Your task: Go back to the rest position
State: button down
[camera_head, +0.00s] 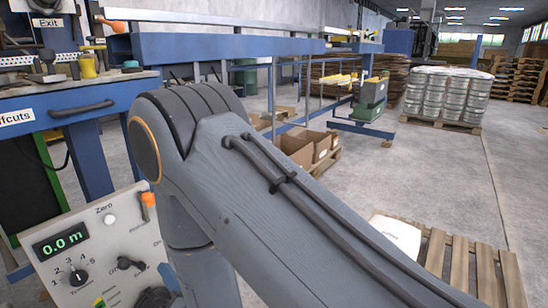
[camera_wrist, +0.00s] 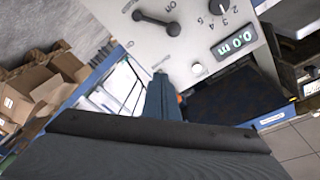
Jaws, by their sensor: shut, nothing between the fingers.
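My gripper (camera_wrist: 161,76) shows in the wrist view as a narrow dark blue-grey shape pointing up from a wide dark body. Its fingers are shut with nothing between them. Its tip overlaps the lower edge of the control panel (camera_wrist: 190,45) in the picture; I cannot tell whether they touch. In the head view my arm crosses the middle and runs out at the lower right, so the gripper is out of that view. The control panel (camera_head: 130,236) stands at lower left there, with a green "0.0 m" display (camera_head: 62,242), knobs and an orange-tipped lever (camera_head: 148,199).
A blue workbench (camera_head: 75,100) with tools stands at the left. A long blue-topped bench (camera_head: 215,46) runs behind my arm. Cardboard boxes (camera_head: 297,150) sit on a pallet beyond it. A wooden pallet (camera_head: 463,262) lies at lower right. Open floor lies at the right.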

jog(key=w+d+r+g+h, duration=0.1)
jog(key=w+d+r+h, duration=0.2)
jog(key=w+d+h, duration=0.35)
jog(key=w+d+r+g+h, duration=0.1)
jog(key=d+r+g, duration=0.1)
jog(key=d, duration=0.4)
jog(key=w+d+r+g+h, duration=0.1)
jog(key=w+d+h, duration=0.1)
jog(key=d, duration=0.5)
jog(key=s+d+r+n+g+h+p, duration=0.15)
jog(key=s+d+r+g, duration=0.3)
jog(key=s+d, duration=0.6)
jog(key=s+d+r+n+g+h+b, duration=0.1)
jog(key=s+d+r+g+h, duration=0.3)
jog(key=s+d, duration=0.65)
jog(key=d+r+m+p, duration=0.3)
jog(key=d+r+p, duration=0.5)
jog(key=p, duration=0.7)
jog(key=shift+d+y, duration=0.35)
jog(key=shift+y, duration=0.05)
jog(key=shift+w+r+t, duration=0.1)
jog(key=shift+t, duration=0.15)
